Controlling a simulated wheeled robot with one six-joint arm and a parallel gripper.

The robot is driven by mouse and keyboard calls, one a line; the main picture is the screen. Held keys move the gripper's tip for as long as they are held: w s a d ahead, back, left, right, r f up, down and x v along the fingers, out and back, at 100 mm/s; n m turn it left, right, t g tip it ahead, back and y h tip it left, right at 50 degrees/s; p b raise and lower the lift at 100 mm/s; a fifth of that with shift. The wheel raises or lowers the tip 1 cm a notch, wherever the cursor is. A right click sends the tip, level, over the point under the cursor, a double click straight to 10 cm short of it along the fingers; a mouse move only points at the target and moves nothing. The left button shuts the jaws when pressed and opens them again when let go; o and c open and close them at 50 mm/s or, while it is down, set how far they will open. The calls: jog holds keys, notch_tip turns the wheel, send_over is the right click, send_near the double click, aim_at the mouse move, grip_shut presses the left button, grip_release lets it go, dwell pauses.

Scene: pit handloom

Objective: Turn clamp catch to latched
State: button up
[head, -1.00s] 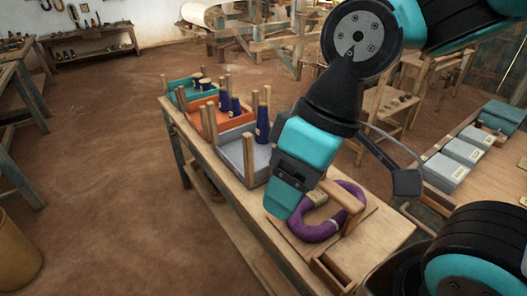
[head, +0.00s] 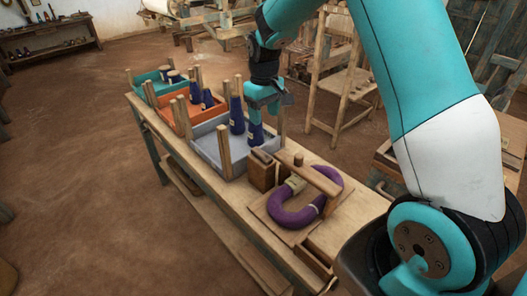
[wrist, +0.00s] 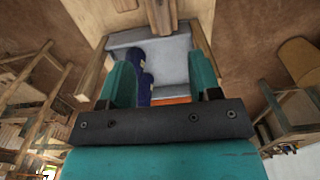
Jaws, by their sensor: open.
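A wooden clamp bar (head: 316,176) lies across a purple yarn hank (head: 290,219) on a flat board at the near end of the bench. A wooden block (head: 262,171) stands beside it, toward the grey tray. I cannot tell which part is the catch or how it is set. My gripper (head: 262,100) is over the grey tray (head: 205,155), away from the clamp, close to two dark blue cones (head: 236,115). The wrist view shows its teal fingers (wrist: 160,85) apart, with the tray beyond and the cones by the left finger.
Orange (head: 180,118) and teal (head: 150,88) trays with upright posts stand farther along the bench (head: 215,195). A wooden chair-like frame (head: 335,85) stands behind it. Bare earth floor (head: 70,180) lies open to the left.

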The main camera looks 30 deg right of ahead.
aim_at(264, 154)
notch_tip(264, 154, down, 14)
jog(key=p, duration=0.3)
jog(key=shift+f, duration=0.25)
jog(key=c, duration=0.9)
